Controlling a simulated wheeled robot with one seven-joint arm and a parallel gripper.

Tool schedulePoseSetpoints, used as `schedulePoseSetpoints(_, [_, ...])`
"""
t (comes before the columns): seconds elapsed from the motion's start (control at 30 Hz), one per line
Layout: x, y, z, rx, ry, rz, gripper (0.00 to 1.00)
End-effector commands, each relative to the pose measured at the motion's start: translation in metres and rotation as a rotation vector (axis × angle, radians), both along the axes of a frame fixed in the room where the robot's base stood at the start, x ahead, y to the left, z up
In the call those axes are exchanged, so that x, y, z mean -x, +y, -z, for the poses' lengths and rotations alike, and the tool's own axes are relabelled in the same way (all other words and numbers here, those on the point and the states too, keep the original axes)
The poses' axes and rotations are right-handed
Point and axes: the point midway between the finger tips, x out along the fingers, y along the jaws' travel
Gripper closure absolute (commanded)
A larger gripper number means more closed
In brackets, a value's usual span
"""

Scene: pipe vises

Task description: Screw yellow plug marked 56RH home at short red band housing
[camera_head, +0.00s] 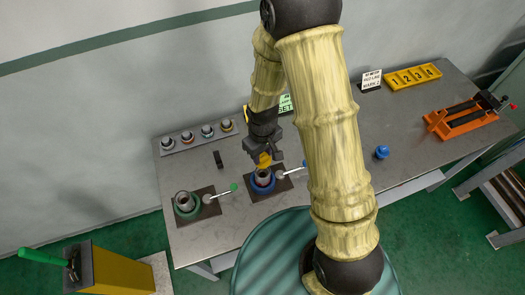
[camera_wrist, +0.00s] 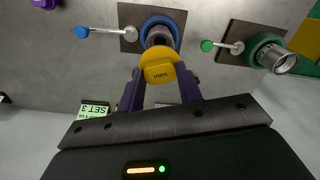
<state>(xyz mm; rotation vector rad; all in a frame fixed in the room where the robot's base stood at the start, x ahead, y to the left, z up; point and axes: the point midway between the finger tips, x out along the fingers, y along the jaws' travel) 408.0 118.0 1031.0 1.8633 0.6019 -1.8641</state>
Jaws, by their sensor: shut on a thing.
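The yellow plug (camera_wrist: 159,68) is between the fingers of my gripper (camera_wrist: 159,84); its small dark marking is too blurred to read surely. In the head view the plug (camera_head: 265,160) is just above a short grey pipe housing (camera_head: 263,176) with a blue base ring and a trace of red. The wrist view shows this housing (camera_wrist: 159,36) behind the plug, which overlaps its mouth; I cannot tell whether they touch. My gripper (camera_head: 264,151) is shut on the plug. A second grey housing (camera_head: 185,201) stands in a green ring at left, open and empty.
Lever handles with a green knob (camera_head: 233,187) and a blue knob stick out beside the housings. A rack (camera_head: 198,136) of several ringed fittings stands behind. A dark block (camera_head: 218,159), a blue piece (camera_head: 382,152), an orange vise (camera_head: 465,116) and a yellow numbered tray (camera_head: 412,77) are on the bench.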

Motion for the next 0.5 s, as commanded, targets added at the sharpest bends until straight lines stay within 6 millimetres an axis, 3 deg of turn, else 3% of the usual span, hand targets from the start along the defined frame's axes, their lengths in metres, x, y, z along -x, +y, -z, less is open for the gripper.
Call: schedulePoseSetpoints(0.5, [0.000,0.000,0.032,0.000,0.000,0.001,0.87])
